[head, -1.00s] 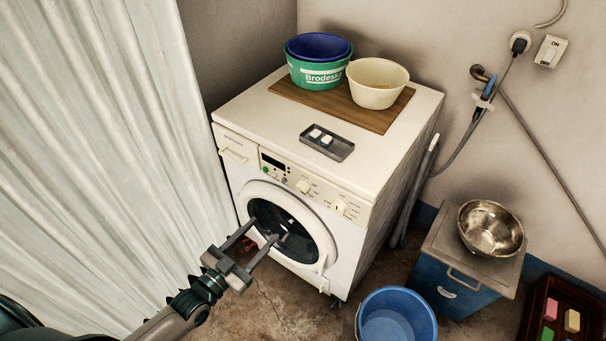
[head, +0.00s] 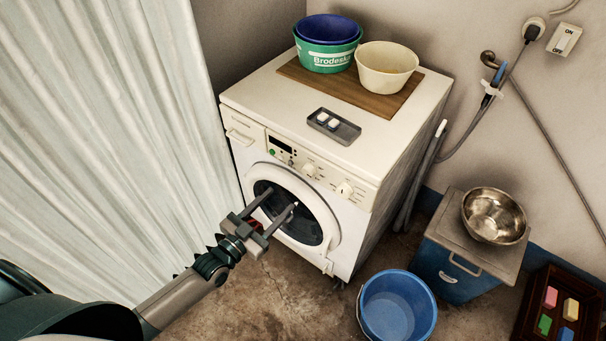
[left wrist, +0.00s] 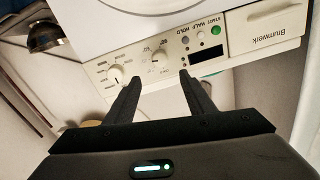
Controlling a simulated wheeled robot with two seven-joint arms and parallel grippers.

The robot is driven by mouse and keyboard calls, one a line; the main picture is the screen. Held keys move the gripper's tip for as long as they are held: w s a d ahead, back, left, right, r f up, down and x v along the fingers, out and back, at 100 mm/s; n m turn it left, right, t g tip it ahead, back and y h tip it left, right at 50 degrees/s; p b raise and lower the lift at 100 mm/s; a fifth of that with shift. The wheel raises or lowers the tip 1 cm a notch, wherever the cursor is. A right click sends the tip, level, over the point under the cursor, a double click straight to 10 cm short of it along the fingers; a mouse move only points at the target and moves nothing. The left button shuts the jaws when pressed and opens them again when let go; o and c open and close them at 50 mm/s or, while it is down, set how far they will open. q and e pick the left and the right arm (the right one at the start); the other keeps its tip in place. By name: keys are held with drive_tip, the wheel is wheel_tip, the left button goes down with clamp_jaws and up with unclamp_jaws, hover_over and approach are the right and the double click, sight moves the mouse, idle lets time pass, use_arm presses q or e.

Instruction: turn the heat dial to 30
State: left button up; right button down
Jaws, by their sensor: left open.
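The white washing machine (head: 362,225) has a control panel along its upper front. Two round cream dials show there: a middle dial (head: 310,169) and a right-end dial (head: 345,190). I cannot tell from the small labels which one is for heat. In the left wrist view the panel appears upside down, with the middle dial (left wrist: 160,55) just beyond the gap between my fingers and the end dial (left wrist: 117,75) left of them. My left gripper (head: 282,197) is open and empty, in front of the round door, below the panel in the head view. My right gripper is not in view.
A grey soap tray (head: 345,132), a wooden board (head: 400,101) and tubs stand on the machine's top. A white curtain (head: 110,130) hangs at left. A blue bucket (head: 398,305) and a blue cabinet with a steel bowl (head: 495,216) stand at right.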

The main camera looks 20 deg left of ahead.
sight(306, 173)
use_arm(q)
drive_tip(key=p+x, duration=0.1)
drive_tip(key=x, duration=1.1)
drive_tip(key=shift+w+d+p, duration=0.1)
drive_tip(key=shift+w+p, duration=0.2)
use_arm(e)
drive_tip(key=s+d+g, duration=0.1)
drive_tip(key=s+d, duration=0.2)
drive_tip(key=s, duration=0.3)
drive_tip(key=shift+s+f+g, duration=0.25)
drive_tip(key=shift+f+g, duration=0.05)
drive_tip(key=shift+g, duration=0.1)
use_arm(q)
drive_tip(key=shift+c, duration=0.7)
drive_tip(key=c, duration=0.9)
